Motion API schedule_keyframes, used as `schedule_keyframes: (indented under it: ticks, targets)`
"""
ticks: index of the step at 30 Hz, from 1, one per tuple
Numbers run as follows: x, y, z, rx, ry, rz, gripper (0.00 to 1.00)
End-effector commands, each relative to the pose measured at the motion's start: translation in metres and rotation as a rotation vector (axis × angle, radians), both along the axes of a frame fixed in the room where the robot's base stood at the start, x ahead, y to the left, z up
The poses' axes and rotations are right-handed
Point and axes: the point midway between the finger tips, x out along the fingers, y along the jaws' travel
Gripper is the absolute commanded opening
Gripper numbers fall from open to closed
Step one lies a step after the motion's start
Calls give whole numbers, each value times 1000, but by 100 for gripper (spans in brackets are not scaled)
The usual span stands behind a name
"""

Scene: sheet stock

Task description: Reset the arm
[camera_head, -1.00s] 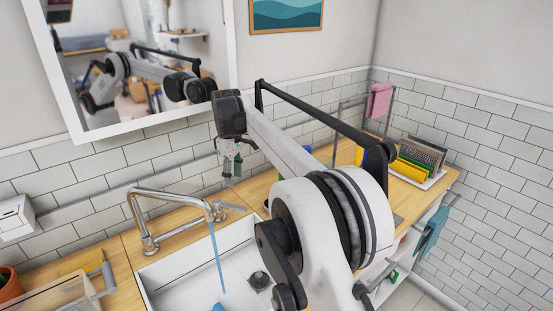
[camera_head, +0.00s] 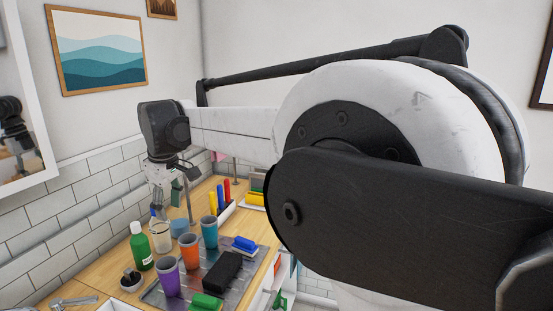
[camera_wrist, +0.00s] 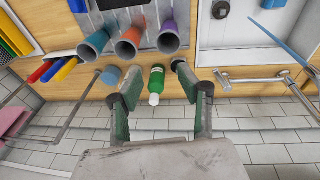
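My gripper (camera_head: 165,200) hangs from the far end of my arm at the left in the head view, pointing down over the counter's back edge. In the wrist view, the two fingers of my gripper (camera_wrist: 144,82) are spread apart with nothing gripped. A green bottle (camera_wrist: 156,84) shows in the gap between them, below and apart from the fingers. The same green bottle (camera_head: 141,246) stands on the counter in the head view. My arm's large joints hide much of the right side of the head view.
Purple (camera_head: 168,277), orange (camera_head: 189,252) and blue (camera_head: 209,232) cups stand on a grey mat, beside a black block (camera_head: 222,271). A clear container (camera_head: 161,236) stands near the bottle. A faucet (camera_wrist: 250,75) and white sink show in the wrist view. The tiled wall is close behind.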

Motion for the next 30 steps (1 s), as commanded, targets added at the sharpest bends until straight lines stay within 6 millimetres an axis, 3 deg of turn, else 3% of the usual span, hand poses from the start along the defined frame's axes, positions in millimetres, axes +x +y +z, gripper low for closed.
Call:
schedule_keyframes:
  ticks: [1, 3, 8, 16, 23, 30]
  targets:
    - [0, -24, 5, 12, -9, -43, 36]
    - [-2, -53, 12, 27, -20, -99, 36]
    - [-12, -117, 23, 64, -49, -228, 36]
    - [-46, -220, 28, 126, -100, -443, 36]
    - [-88, -298, 17, 182, -145, -624, 36]
    - [-140, -368, -9, 240, -196, -811, 36]
